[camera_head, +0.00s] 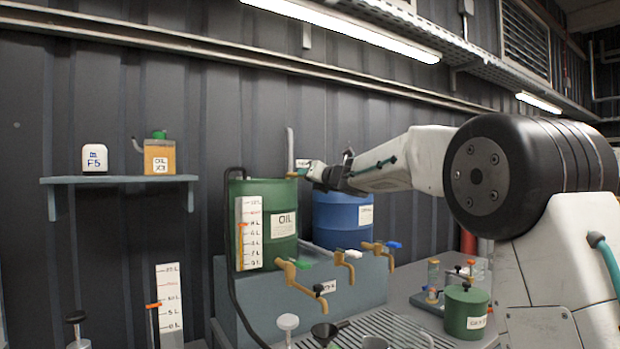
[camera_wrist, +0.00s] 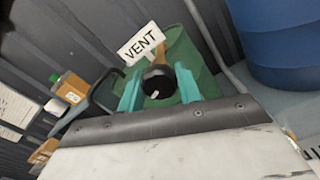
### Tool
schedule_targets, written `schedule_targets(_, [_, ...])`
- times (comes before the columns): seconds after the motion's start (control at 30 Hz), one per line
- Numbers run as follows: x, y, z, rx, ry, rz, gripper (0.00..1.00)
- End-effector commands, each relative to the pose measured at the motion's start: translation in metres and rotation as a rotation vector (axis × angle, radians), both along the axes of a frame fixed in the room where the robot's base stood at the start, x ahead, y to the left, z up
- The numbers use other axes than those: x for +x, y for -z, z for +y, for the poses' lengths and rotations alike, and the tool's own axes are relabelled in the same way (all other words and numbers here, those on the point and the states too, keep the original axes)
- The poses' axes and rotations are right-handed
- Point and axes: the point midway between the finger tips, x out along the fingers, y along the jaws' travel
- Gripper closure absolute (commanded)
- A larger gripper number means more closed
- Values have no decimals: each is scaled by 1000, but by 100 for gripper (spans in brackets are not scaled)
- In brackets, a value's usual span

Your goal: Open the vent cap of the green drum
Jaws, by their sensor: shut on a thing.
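The green drum (camera_head: 282,196), labelled OIL, stands on a grey bench at the back, with a level scale on its front. In the wrist view the drum's green top (camera_wrist: 180,50) is behind my gripper. A dark round vent cap (camera_wrist: 158,82) with a tan stem sits between the teal fingers, beside a white VENT sign (camera_wrist: 140,44). My gripper (camera_wrist: 156,88) is closed around the cap at the drum's top. In the head view my gripper (camera_head: 312,172) is at the drum's upper right, and the cap is hard to make out there.
A blue drum (camera_head: 338,215) stands close to the right, below my arm. A dark hose (camera_head: 229,240) runs down the drum's left side. A shelf (camera_head: 120,179) holds small containers.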

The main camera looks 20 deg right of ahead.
Motion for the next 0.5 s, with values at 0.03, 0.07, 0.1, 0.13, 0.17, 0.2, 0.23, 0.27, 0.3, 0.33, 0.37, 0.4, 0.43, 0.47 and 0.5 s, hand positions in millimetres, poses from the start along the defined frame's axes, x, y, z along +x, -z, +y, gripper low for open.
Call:
schedule_targets(0.03, [0, 3, 0, -29, -1, -5, 89])
schedule_targets(0.07, [0, 3, 0, -45, -1, -10, 89])
schedule_targets(0.1, [0, 3, 0, -67, -1, -17, 89])
schedule_targets(0.13, [0, 3, 0, -80, -1, -22, 89])
schedule_targets(0.17, [0, 3, 0, -94, -1, -26, 89])
schedule_targets(0.2, [0, 3, 0, -110, -1, -31, 89])
schedule_targets(0.23, [0, 3, 0, -121, -1, -35, 89])
schedule_targets(0.27, [0, 3, 0, -131, -1, -38, 89])
schedule_targets(0.3, [0, 3, 0, -143, -1, -42, 89])
schedule_targets(0.33, [0, 3, 0, -151, -1, -44, 89])
schedule_targets(0.37, [0, 3, 0, -157, -1, -46, 89])
schedule_targets(0.4, [0, 3, 0, -164, -1, -48, 89])
schedule_targets(0.43, [0, 3, 0, -169, -1, -50, 89])
schedule_targets(0.47, [0, 3, 0, -173, -1, -51, 89])
schedule_targets(0.5, [0, 3, 0, -177, -1, -52, 89])
